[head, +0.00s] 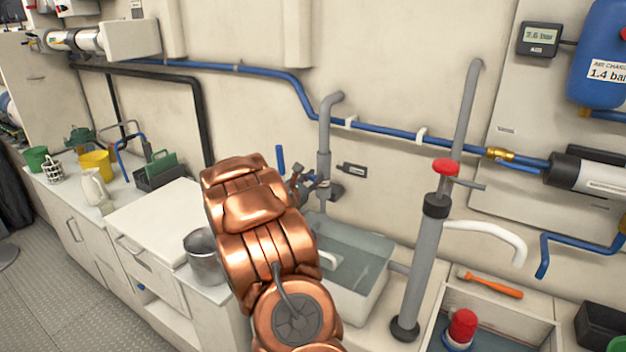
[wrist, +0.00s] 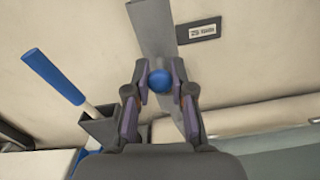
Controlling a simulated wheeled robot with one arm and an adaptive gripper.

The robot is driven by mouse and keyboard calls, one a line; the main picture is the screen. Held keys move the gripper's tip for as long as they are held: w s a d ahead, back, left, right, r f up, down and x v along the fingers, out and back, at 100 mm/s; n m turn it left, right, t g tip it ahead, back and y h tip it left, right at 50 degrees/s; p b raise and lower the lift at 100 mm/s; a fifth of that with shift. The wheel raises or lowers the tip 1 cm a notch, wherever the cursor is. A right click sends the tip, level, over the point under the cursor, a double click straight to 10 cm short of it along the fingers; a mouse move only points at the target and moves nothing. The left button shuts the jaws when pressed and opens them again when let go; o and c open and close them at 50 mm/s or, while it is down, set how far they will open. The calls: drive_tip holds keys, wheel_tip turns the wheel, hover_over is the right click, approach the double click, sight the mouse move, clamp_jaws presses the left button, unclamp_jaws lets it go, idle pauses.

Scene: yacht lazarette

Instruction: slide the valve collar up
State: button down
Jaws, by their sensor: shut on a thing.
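My gripper (wrist: 160,82) is shut on a small round blue knob (wrist: 159,81) in the wrist view. The knob sits in front of a grey upright pipe (wrist: 153,32). Whether the knob belongs to the valve collar is unclear, because the fingers cover that part of the pipe. In the head view my gripper (head: 312,186) is at the grey pipe (head: 324,140) above the sink, partly behind my copper arm. The knob and any collar there are hidden or too small to tell.
A basin (head: 345,270) lies below the pipe. A blue handle (wrist: 54,76) stands left of my gripper. A wall label (wrist: 198,32) is right of the pipe. A blue hose (head: 385,130) crosses the wall. A pump with a red knob (head: 445,167) stands to the right.

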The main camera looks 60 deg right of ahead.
wheel_tip(320, 180, up, 7)
drive_tip(key=shift+f, duration=0.2)
idle(0.3)
drive_tip(key=c, duration=1)
unclamp_jaws()
drive_tip(key=shift+o, duration=0.2)
drive_tip(key=a, duration=1.2)
drive_tip(key=shift+s, duration=0.25)
